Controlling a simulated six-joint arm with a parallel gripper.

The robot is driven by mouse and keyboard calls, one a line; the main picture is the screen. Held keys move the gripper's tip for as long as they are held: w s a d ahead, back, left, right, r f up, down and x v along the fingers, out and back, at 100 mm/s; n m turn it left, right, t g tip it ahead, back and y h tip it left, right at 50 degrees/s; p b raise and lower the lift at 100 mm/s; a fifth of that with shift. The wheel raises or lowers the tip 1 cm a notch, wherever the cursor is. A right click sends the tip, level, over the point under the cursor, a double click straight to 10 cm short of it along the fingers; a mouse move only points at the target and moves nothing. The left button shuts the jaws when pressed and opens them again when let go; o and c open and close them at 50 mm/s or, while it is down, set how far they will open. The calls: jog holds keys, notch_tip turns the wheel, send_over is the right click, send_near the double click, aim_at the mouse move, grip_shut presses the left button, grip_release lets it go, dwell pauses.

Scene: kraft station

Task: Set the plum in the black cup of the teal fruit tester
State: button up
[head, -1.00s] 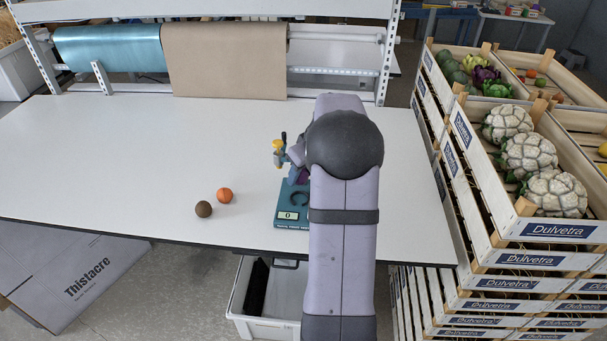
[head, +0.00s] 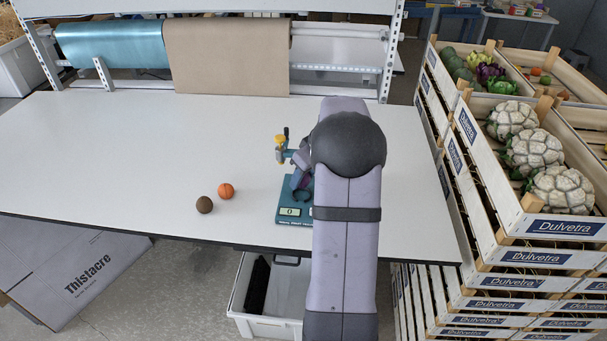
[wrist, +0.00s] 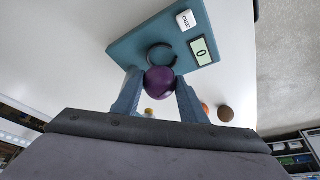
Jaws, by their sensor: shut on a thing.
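The plum (wrist: 159,80) is dark purple and sits between the two fingertips of my gripper (wrist: 160,85) in the wrist view. My gripper is shut on it. The teal fruit tester (head: 292,217) lies on the white table, with a small display reading 0. Its black cup (wrist: 160,56) shows as a dark ring just beyond the plum in the wrist view, and the plum overlaps the near part of the ring. Whether the plum touches the cup cannot be told. In the head view my arm hides the plum and much of the tester.
An orange fruit (head: 226,191) and a brown round fruit (head: 204,205) lie on the table (head: 120,160), left of the tester. A small yellow-topped item (head: 280,145) shows by my gripper. Stacked wooden crates (head: 480,190) stand at the right edge. The left of the table is clear.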

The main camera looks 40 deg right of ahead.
aim_at(304, 186)
jog(key=shift+f+b, duration=0.95)
jog(key=shift+f, duration=0.45)
jog(key=shift+f+b, duration=0.55)
jog(key=shift+b, duration=0.4)
dwell(1.3)
jog(key=o, duration=1.1)
jog(key=shift+o, duration=0.2)
jog(key=shift+r+p, duration=2.7)
jog(key=shift+r, duration=1.3)
